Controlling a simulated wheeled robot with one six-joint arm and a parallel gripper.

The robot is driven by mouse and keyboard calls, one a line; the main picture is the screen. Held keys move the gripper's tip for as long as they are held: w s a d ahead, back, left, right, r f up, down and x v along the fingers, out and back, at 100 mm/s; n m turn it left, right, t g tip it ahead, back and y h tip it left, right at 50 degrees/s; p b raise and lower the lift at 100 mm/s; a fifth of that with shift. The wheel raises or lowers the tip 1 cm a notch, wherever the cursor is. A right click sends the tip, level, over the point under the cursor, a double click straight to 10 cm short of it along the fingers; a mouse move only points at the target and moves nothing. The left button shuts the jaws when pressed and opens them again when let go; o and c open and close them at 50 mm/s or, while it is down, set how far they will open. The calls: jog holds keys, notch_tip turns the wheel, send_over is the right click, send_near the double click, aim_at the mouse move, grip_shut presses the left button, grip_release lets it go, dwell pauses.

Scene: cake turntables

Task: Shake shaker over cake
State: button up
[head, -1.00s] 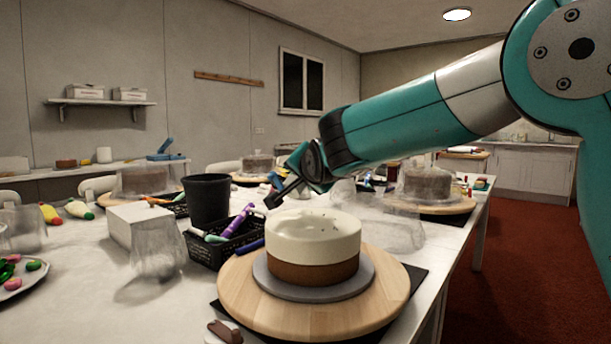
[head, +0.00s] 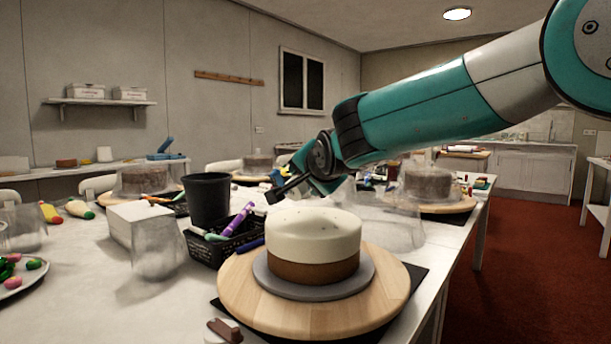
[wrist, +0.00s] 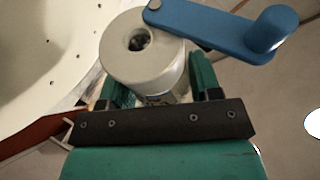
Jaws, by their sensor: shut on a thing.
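The cake (head: 313,242) has a white top and a brown lower band. It stands on a grey disc on a round wooden turntable (head: 240,301). A few dark specks show on its white top. My gripper (head: 283,187) is above and just behind the cake's back left edge. In the wrist view my gripper (wrist: 152,95) is shut on the shaker (wrist: 117,65), a pale grey cylinder with a round hole in its end and a blue crank handle (wrist: 205,25). The speckled cake top (wrist: 40,50) lies beside it at left. In the head view the shaker is mostly hidden.
A black basket (head: 205,250) of coloured tubes and a dark grey cup (head: 207,200) stand left of the turntable. A white box (head: 135,222) and a clear cover (head: 158,250) are further left. Other cakes on turntables stand behind.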

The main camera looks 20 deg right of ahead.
jog(key=shift+s+d, duration=0.2)
jog(key=shift+s, duration=0.2)
jog(key=shift+a+r+n+t+b, duration=0.1)
jog(key=shift+r+n+t+b, duration=0.15)
jog(key=shift+b, duration=0.55)
jog(key=shift+w+d+r, duration=0.2)
jog(key=shift+d+r, duration=0.05)
jog(key=shift+d, duration=0.05)
jog(key=shift+s+a+f, duration=0.1)
jog(key=shift+f, duration=0.2)
jog(key=shift+s+a+f+b, duration=0.1)
jog(key=shift+s+a+b, duration=0.05)
jog(key=shift+a+b, duration=0.15)
jog(key=shift+d, duration=0.1)
jog(key=shift+r, duration=0.2)
